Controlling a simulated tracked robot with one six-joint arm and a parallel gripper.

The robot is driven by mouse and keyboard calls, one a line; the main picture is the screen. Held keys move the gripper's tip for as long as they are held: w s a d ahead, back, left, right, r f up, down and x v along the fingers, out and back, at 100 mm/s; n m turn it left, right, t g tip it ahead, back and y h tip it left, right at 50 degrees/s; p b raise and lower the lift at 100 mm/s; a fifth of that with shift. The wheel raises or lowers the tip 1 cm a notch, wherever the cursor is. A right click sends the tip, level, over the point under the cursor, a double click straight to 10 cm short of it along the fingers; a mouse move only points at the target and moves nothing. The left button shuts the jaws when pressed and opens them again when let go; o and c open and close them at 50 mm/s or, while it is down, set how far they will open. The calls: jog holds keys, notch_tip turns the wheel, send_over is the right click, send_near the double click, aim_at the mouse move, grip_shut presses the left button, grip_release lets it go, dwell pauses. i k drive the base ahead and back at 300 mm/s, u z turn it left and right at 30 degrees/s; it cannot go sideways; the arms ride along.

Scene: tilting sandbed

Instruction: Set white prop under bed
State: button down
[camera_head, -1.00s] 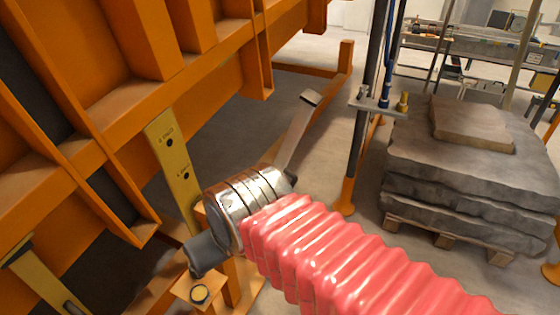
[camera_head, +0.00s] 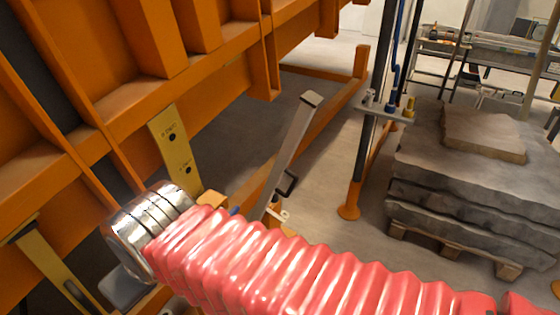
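The orange bed (camera_head: 215,120) fills the upper left, with ribs along its side and a dark gap beneath it. A pale grey bar (camera_head: 290,150), which looks like the prop, stands tilted beside the bed. Its square top end leans right and lies apart from the bed's edge in the picture. A small dark handle or bracket sits near its lower part, and its foot is hidden behind my pink arm sleeve. The grey part of my gripper (camera_head: 122,288) shows at the lower left beyond my silver wrist, left of the bar. Its fingers cannot be made out.
Yellowish plates with holes (camera_head: 176,150) hang from the bed's side. An orange-footed post (camera_head: 362,165) stands right of the bar. Stacked grey slabs (camera_head: 470,180) rest on a pallet at the right. Bare floor (camera_head: 325,195) lies between bar and post.

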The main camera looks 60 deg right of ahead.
aim_at(310, 102)
jog(key=u, duration=0.6)
jog(key=k, duration=1.05)
jog(key=z, duration=1.15)
jog(key=i, duration=1)
jog(key=z, duration=0.05)
